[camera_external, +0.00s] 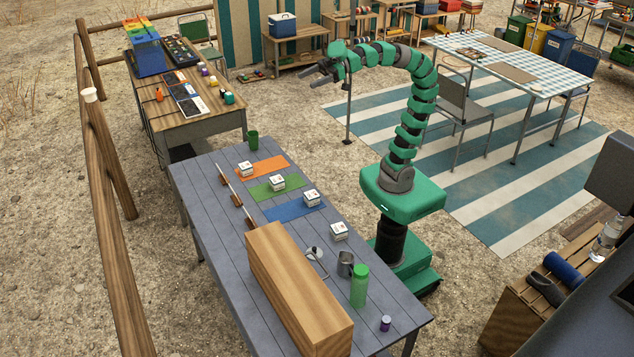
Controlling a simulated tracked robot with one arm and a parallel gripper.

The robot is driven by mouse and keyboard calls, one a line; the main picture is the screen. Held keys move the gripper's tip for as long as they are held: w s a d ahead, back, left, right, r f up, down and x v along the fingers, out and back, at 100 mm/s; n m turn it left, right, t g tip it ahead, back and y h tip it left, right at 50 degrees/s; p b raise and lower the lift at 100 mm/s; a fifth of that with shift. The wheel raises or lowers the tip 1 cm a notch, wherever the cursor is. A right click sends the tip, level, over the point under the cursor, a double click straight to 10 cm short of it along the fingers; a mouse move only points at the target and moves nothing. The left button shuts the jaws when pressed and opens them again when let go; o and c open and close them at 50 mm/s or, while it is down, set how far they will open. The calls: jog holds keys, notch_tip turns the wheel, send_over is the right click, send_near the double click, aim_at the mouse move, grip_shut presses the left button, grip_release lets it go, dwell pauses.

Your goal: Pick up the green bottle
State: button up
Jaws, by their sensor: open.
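The green bottle (359,287) stands upright near the front right end of the grey plank table (213,197). My gripper (316,76) is open and empty, high above the ground beyond the far end of the table. It points left, well apart from the bottle. My green arm arches up from its base on the right side of the table.
A metal mug (345,264) stands just behind the bottle, and a small purple jar (385,323) is in front of it. A long wooden box (293,292) lies to its left. White boxes, coloured mats and a dark green cup (253,140) occupy the table's far part.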

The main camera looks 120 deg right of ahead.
jog(key=w+a+n+t+p, duration=0.2)
jog(key=w+a+n+t, duration=0.15)
jog(key=w, duration=1.25)
jog(key=w+a+f+n+g+y+p, duration=0.1)
jog(key=w+a+f+n+g+y, duration=0.1)
jog(key=w+a+f+n+y, duration=0.35)
jog(key=w+a+f+n+g+y+p, duration=0.1)
jog(key=w+a+f+n+y, duration=0.15)
jog(key=a+f, duration=0.6)
jog(key=n+g+y+p, duration=0.1)
jog(key=n+g+y, duration=0.5)
jog(key=g, duration=0.7)
send_near(364, 277)
jog(key=w+d+r, duration=0.6)
jog(key=w+r, duration=0.1)
jog(key=w, duration=0.2)
jog(key=s+a+f+g, duration=0.1)
jog(key=s+f+g, duration=0.3)
jog(key=s+f, duration=0.25)
jog(key=shift+n+t, duration=0.25)
jog(key=shift+n, duration=0.2)
jog(key=x, duration=0.9)
jog(key=shift+s, duration=0.15)
jog(key=shift+r+b+x, duration=0.1)
jog(key=shift+b+x, duration=0.3)
jog(key=shift+x, duration=0.9)
jog(key=shift+r+b+x, duration=0.15)
jog(key=shift+b+x, duration=0.2)
jog(key=shift+x, duration=0.95)
jog(key=shift+s+a, duration=0.1)
